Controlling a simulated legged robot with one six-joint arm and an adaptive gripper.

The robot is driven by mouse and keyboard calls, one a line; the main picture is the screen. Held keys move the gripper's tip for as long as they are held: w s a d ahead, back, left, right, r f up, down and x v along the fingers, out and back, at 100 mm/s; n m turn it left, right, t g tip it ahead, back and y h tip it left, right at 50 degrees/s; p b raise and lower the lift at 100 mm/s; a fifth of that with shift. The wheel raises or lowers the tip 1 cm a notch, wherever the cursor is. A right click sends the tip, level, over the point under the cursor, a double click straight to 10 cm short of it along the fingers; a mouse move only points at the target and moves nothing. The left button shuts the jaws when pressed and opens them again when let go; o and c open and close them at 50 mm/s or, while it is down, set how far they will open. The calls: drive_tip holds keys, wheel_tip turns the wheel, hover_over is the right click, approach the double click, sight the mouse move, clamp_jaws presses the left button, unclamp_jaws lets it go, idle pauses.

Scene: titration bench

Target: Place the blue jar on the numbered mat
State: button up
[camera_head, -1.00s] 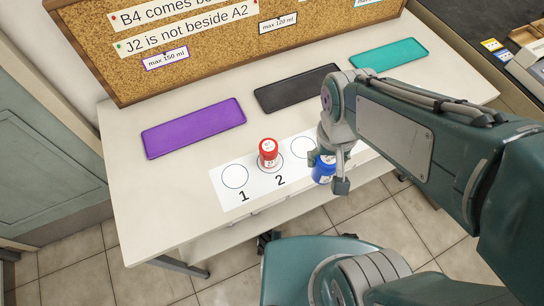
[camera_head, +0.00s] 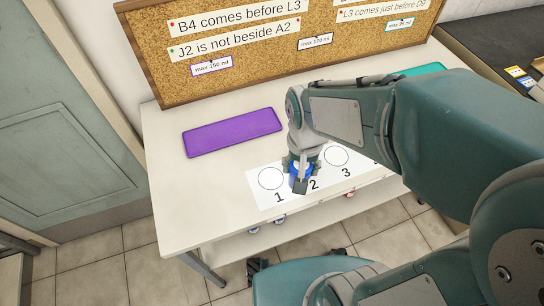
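The blue jar (camera_head: 299,168) is partly visible between the fingers of my gripper (camera_head: 301,178). The gripper appears shut on it and covers most of it. The jar is over the white numbered mat (camera_head: 262,194), near the circle above number 2. I cannot tell whether it touches the mat. The circles at 1 and 3 show empty.
A purple tray (camera_head: 232,132) lies at the back left of the white table (camera_head: 180,190). A teal tray (camera_head: 424,70) is partly hidden behind my arm. A corkboard (camera_head: 240,65) with notes stands behind. Small items show on a lower level under the front edge.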

drive_tip(key=w+a+f, duration=0.2)
drive_tip(key=f, duration=0.1)
drive_tip(key=w+a+f, duration=0.2)
drive_tip(key=w+f, duration=0.1)
drive_tip(key=f, duration=0.1)
drive_tip(key=w+a+f, duration=0.2)
drive_tip(key=f, duration=0.2)
drive_tip(key=shift+w+a, duration=0.35)
drive_tip(key=shift+w, duration=0.05)
drive_tip(key=shift+d, duration=0.45)
drive_tip(key=o, duration=1)
drive_tip(key=shift+o, duration=0.5)
drive_tip(key=shift+a, duration=0.1)
drive_tip(key=shift+a, duration=0.2)
wheel_tip(320, 180, up, 12)
drive_tip(key=shift+d+r, duration=0.15)
drive_tip(key=shift+r, duration=0.05)
